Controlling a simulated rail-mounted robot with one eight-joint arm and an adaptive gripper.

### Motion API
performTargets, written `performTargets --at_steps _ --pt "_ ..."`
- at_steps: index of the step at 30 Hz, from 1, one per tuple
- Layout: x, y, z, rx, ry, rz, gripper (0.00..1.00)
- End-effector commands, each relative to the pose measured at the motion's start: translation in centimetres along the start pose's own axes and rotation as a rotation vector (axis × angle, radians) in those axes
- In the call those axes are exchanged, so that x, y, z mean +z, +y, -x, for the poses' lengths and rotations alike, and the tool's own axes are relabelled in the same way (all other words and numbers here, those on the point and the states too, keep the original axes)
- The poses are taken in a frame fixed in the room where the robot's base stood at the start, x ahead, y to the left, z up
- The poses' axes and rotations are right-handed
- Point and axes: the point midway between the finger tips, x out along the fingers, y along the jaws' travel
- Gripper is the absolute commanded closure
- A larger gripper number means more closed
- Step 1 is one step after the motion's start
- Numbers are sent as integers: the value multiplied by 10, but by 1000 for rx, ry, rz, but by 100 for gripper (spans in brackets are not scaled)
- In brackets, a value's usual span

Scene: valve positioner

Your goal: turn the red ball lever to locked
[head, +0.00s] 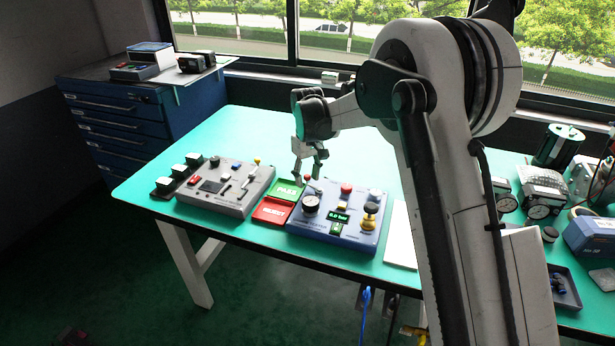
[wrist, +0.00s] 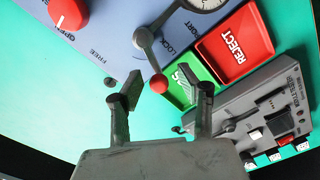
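The red ball lever stands on the blue-grey valve panel (head: 335,232). In the wrist view its red ball (wrist: 159,84) is at the end of a grey arm (wrist: 149,55) that points toward my gripper. The lever lies between the printed words FREE and LOCK. My gripper (wrist: 161,90) is open, with one finger on each side of the ball in that view. I see no clear contact. In the head view the gripper (head: 309,168) hangs just above the red ball (head: 307,178) at the panel's back left corner.
A green tray (head: 284,189) and a red REJECT tray (head: 271,211) lie left of the panel. A grey control box (head: 226,187) stands farther left. The panel also carries a gauge (head: 311,203), a red knob (wrist: 68,13) and a yellow-based knob (head: 370,215). Gauges and boxes crowd the right.

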Motion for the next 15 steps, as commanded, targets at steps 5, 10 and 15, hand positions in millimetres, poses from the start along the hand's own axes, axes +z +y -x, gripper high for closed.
performTargets --at_steps 5,10,15 --pt "0 0 0 0 0 -1 63" --pt "0 0 7 0 0 -1 63" --pt "0 0 33 0 0 -1 63"
